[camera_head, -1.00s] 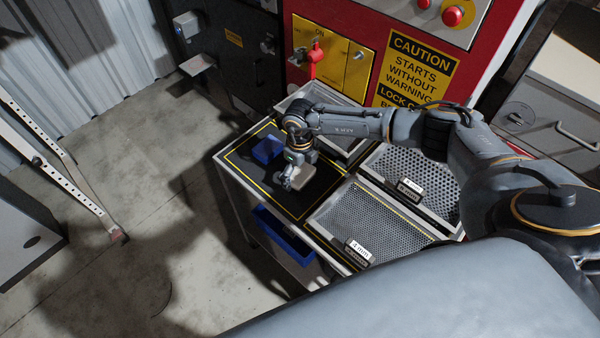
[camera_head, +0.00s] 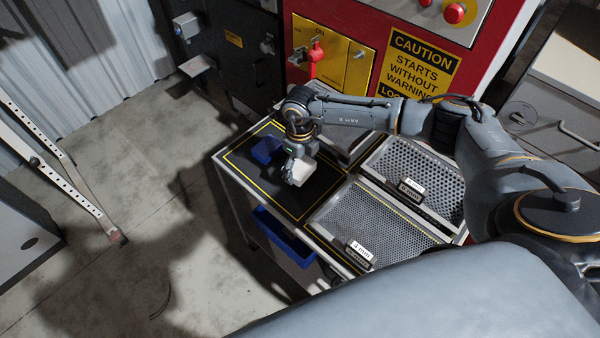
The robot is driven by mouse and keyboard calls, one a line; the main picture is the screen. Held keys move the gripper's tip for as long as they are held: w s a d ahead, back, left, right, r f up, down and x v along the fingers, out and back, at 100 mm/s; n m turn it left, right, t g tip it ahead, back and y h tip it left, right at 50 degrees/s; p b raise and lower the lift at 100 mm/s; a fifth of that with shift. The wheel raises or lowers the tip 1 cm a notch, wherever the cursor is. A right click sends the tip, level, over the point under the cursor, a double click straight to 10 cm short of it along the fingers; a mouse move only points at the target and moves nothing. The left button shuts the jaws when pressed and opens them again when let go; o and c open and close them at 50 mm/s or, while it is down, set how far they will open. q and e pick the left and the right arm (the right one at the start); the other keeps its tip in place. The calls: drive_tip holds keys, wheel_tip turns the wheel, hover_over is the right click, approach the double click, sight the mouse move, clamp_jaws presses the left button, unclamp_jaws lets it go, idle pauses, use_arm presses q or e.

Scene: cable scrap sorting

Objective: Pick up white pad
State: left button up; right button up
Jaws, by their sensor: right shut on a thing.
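The white pad (camera_head: 303,171) is a small pale block above the black mat (camera_head: 290,201) with a yellow outline, on the left part of the cart top. My right gripper (camera_head: 292,171) is shut on the pad at its left side. The pad looks lifted a little off the mat, though the gap under it is hard to make out. Part of the pad is hidden by the gripper. My left gripper is not in view.
A small blue bin (camera_head: 266,150) stands on the mat, just left of the gripper. Perforated trays (camera_head: 365,222) with size labels fill the right of the cart. A larger blue bin (camera_head: 283,237) sits on the shelf below. A red machine panel (camera_head: 375,22) stands behind.

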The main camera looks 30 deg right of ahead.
drive_tip(key=s+r+b, duration=0.3)
drive_tip(key=s+r, duration=0.7)
drive_tip(key=s, duration=0.4)
drive_tip(key=shift+d+b, duration=0.4)
drive_tip(key=o, duration=0.6)
drive_tip(key=c, duration=0.5)
drive_tip(key=shift+r, duration=0.1)
